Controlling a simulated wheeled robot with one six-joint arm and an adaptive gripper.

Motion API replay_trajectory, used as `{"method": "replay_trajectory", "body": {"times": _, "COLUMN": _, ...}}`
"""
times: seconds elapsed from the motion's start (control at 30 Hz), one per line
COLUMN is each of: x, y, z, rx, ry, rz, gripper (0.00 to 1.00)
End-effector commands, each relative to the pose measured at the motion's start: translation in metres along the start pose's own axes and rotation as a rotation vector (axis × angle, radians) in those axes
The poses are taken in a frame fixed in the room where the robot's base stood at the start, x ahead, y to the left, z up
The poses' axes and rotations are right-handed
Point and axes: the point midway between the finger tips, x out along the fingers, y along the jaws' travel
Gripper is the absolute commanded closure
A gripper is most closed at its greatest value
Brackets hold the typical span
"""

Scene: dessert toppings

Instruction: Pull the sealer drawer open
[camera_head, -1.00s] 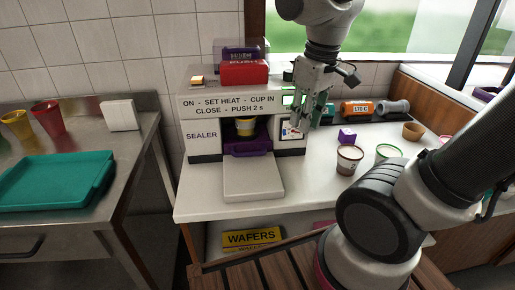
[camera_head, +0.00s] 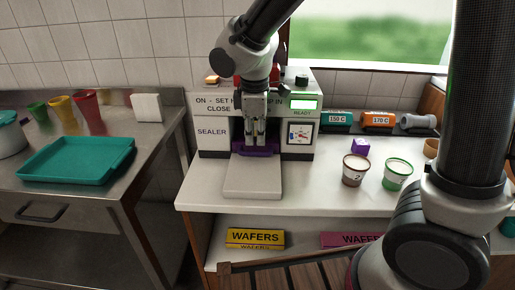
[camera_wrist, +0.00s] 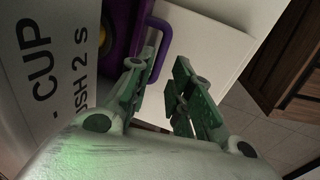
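The sealer (camera_head: 212,141) is a white box with a dark bay in its front. Its purple drawer (camera_head: 268,151) sits low in the bay, behind a pale flat ledge (camera_head: 253,187). My gripper (camera_head: 256,142) points down in front of the bay and hides part of the drawer. In the wrist view, the gripper (camera_wrist: 155,88) is open, with a gap between its fingers. The purple drawer handle (camera_wrist: 160,52) is a loop close to the left fingertip; I cannot tell whether they touch. A bit of yellow (camera_wrist: 104,36) shows inside the bay.
A green READY display (camera_head: 304,104) is lit on the sealer. Right of it are a purple cube (camera_head: 360,146), a brown-rimmed cup (camera_head: 355,172) and a green-rimmed cup (camera_head: 397,175). A teal tray (camera_head: 75,160) lies on the left steel table. The counter beside the ledge is clear.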

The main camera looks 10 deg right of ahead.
Motion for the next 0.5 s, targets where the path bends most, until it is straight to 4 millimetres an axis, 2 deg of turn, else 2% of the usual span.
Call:
{"method": "replay_trajectory", "body": {"times": 0.1, "x": 0.022, "y": -0.001, "z": 0.001, "rx": 0.001, "ry": -0.003, "rz": -0.003, "gripper": 0.79}}
{"method": "replay_trajectory", "body": {"times": 0.23, "x": 0.041, "y": 0.000, "z": 0.001, "rx": 0.002, "ry": -0.002, "rz": -0.002, "gripper": 0.79}}
{"method": "replay_trajectory", "body": {"times": 0.5, "x": 0.056, "y": 0.000, "z": 0.001, "rx": 0.003, "ry": -0.001, "rz": 0.000, "gripper": 0.79}}
